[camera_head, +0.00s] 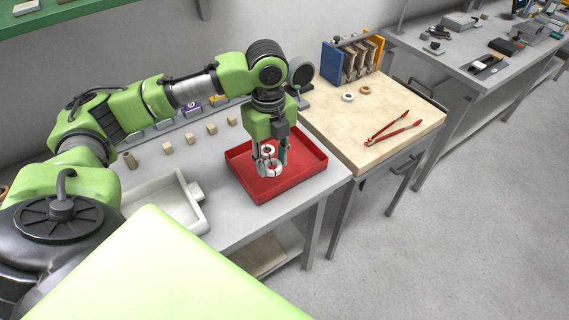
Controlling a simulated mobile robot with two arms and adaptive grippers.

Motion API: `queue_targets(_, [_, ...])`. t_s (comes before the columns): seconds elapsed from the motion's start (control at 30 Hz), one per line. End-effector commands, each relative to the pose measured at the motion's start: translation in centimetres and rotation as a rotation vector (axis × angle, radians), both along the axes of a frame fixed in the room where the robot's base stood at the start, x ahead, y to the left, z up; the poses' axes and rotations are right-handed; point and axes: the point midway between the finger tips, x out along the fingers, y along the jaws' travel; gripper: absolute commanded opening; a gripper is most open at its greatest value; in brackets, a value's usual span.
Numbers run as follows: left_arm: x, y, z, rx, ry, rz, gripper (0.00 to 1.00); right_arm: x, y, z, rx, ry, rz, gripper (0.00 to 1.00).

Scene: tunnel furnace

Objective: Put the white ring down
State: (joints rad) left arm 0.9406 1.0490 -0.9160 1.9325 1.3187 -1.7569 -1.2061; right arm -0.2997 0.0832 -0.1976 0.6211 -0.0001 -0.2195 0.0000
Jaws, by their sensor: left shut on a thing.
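My left gripper (271,163) points down over the red tray (307,164) and is shut on a white ring (274,167). The ring is between the fingertips, low inside the tray's outline. The fingers partly hide it, and I cannot tell whether it touches the tray floor. More white shows between and beside the fingers, too small to tell apart clearly. Another white ring (348,97) lies on the beige-topped table (335,118) to the right, next to a tan ring (365,89). My right gripper is not in view.
A white open box (190,219) stands left of the red tray on the grey table (235,213). Several small tan blocks (190,138) stand behind. Open floor lies to the right.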

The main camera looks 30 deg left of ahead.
Motion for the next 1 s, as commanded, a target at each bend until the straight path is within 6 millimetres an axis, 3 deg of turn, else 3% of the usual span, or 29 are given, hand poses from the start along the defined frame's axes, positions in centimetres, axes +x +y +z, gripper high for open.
queue_targets(0.07, [1.7,0.0,-0.5,-0.003,0.000,0.002,0.13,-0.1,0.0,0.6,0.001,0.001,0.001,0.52])
queue_targets(0.2, [4.0,0.2,-3.2,-0.002,0.003,0.002,0.13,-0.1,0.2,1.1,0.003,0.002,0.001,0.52])
queue_targets(0.4, [5.9,0.5,-5.6,-0.001,0.000,0.002,0.13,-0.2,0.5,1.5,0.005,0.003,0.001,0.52])
queue_targets(0.57, [6.6,0.5,-6.4,-0.001,-0.001,0.002,0.13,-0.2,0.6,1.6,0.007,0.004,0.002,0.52])
queue_targets(0.8, [6.7,0.5,-9.3,0.000,0.001,0.000,0.13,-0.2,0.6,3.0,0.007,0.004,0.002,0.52])
queue_targets(1.0, [6.8,0.6,-9.8,0.000,-0.001,0.000,0.13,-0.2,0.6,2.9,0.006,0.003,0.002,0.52])
